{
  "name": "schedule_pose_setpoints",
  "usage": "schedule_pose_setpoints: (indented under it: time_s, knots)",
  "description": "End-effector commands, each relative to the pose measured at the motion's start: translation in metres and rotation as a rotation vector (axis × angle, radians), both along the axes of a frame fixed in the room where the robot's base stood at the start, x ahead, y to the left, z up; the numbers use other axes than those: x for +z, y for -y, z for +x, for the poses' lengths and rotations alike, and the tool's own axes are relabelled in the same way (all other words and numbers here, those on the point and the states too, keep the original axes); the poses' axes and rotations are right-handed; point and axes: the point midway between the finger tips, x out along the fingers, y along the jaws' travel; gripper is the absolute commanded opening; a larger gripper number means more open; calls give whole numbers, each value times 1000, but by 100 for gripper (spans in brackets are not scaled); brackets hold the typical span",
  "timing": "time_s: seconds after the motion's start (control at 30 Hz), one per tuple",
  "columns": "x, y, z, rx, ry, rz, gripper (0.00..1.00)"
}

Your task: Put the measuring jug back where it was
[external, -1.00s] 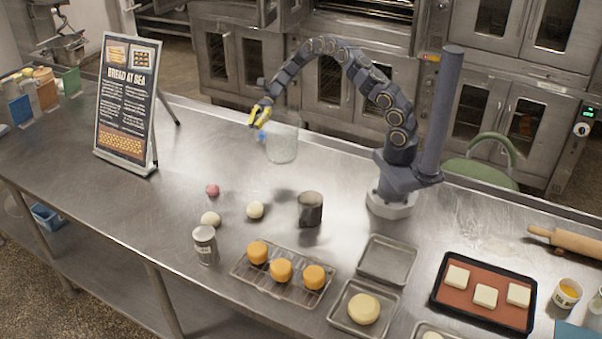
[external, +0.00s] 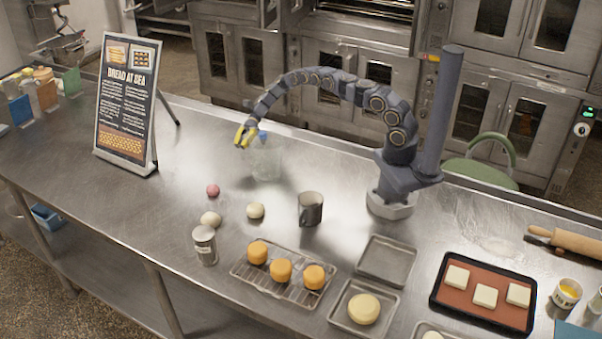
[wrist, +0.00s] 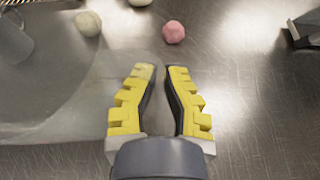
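The measuring jug (external: 266,163) is clear and see-through, with a bluish patch near its top left. It hangs from my gripper (external: 245,138), upright and at or just above the steel counter; I cannot tell whether it touches. In the wrist view the jug (wrist: 50,110) is a faint transparent shape left of my gripper (wrist: 158,75), overlapping the left yellow finger. The fingers are nearly closed with a narrow gap, apparently on the jug's handle, which is hard to make out.
A pink ball (external: 213,190), pale dough balls (external: 255,210), a metal mug (external: 310,208) and a tin (external: 205,245) stand nearer the front. A sign (external: 127,105) stands to the left. The counter (external: 195,150) between sign and jug is clear.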

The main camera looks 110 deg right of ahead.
Motion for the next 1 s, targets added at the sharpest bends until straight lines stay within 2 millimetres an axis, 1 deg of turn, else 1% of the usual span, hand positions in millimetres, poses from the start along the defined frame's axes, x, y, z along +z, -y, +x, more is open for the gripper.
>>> schedule_pose_setpoints:
  time_s: [0.07, 0.33, 0.4, 0.77, 0.87, 1.0]
  knots:
    - [-4, 0, 0, 0, 1, 1, 0]
    - [-5, 0, 0, 0, 1, 0, 0]
    - [-5, 0, 0, 1, 1, -1, 34]
    - [-3, 0, 0, 1, 1, -1, 34]
    - [0, 7, -5, 1, 4, -2, 34]
    - [9, 24, -21, -2, 0, -6, 34]
